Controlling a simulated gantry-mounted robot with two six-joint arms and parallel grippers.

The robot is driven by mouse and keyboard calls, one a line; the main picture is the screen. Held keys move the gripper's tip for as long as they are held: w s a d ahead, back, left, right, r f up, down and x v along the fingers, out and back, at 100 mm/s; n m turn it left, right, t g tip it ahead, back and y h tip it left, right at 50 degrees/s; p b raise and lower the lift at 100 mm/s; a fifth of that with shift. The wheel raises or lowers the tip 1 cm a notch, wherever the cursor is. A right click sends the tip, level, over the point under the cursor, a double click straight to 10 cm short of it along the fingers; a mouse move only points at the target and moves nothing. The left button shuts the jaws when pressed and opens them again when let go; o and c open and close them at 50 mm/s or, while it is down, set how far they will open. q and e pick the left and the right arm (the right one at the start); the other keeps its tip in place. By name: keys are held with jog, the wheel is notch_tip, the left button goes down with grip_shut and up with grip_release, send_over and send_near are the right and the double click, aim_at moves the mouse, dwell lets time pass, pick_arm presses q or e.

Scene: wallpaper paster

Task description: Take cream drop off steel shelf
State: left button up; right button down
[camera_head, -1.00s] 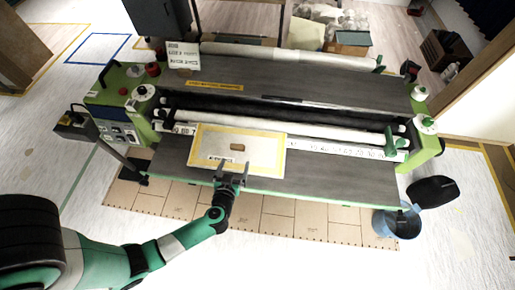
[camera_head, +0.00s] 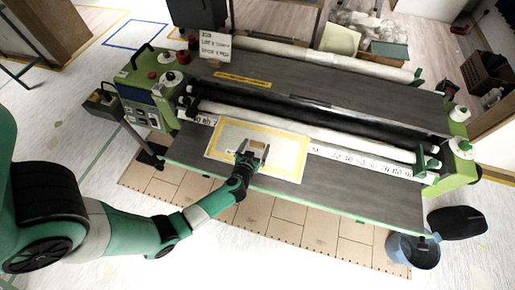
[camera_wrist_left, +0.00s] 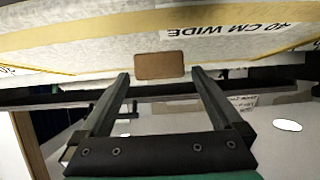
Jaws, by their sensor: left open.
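The cream drop (camera_head: 286,150) is a cream sheet with a yellow border. It lies on the grey steel shelf (camera_head: 375,198) at the front of the green machine. In the left wrist view, the drop (camera_wrist_left: 70,45) fills the top, with upside-down "40 CM WIDE" lettering and a small brown patch (camera_wrist_left: 159,66) at its near edge. My left gripper (camera_head: 253,153) is open over the front part of the drop. In the wrist view its fingers (camera_wrist_left: 160,74) are apart and point towards the patch, with nothing between them. Whether they touch the drop is unclear. My right gripper is not in view.
A white roller (camera_head: 300,122) and a ruler strip (camera_head: 360,158) run behind the drop. A control box (camera_head: 140,100) stands at the machine's left. A blue bucket (camera_head: 415,252) and a black lid (camera_head: 457,222) are at the right. The shelf right of the drop is clear.

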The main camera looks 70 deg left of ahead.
aim_at(258, 142)
pick_arm(q)
jog(key=x, duration=0.2)
jog(key=shift+w+a+f+b, duration=0.15)
jog(key=shift+a+f+b, duration=0.1)
jog(key=shift+b, duration=0.15)
jog(key=shift+r, duration=0.1)
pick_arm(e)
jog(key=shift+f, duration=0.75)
pick_arm(q)
jog(key=shift+c, duration=0.3)
